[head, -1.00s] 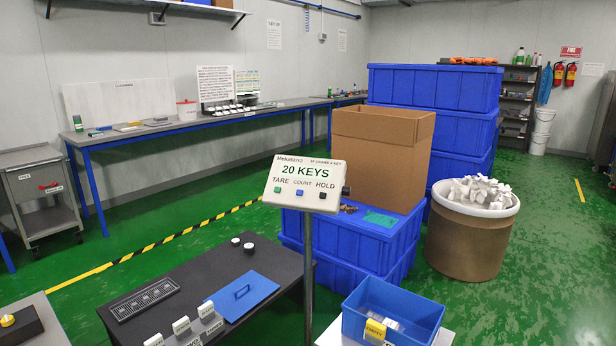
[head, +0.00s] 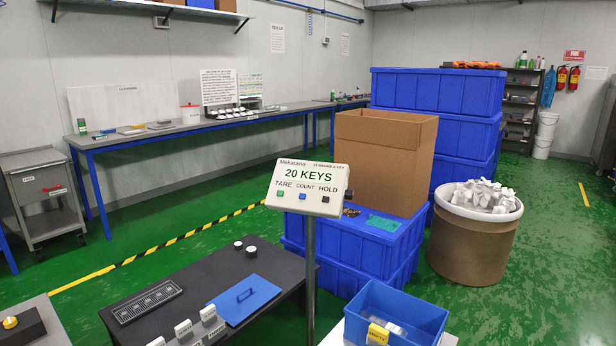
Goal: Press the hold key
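The hold key (head: 325,199) is a small dark square button under the word HOLD, at the right of the indicator panel (head: 308,187). The panel is a pale tilted box on a grey post, and its display reads 20 KEYS. A green TARE key (head: 280,194) and a blue COUNT key (head: 302,196) sit to the left of the hold key. Nothing covers the keys. Neither of my grippers shows in the head view.
A black table (head: 220,290) with a blue lid (head: 244,298) stands at the front left. A blue bin (head: 396,314) is at the front right. Behind the panel are a cardboard box (head: 383,160) and stacked blue crates (head: 436,95). A drum (head: 472,245) of white pieces stands right.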

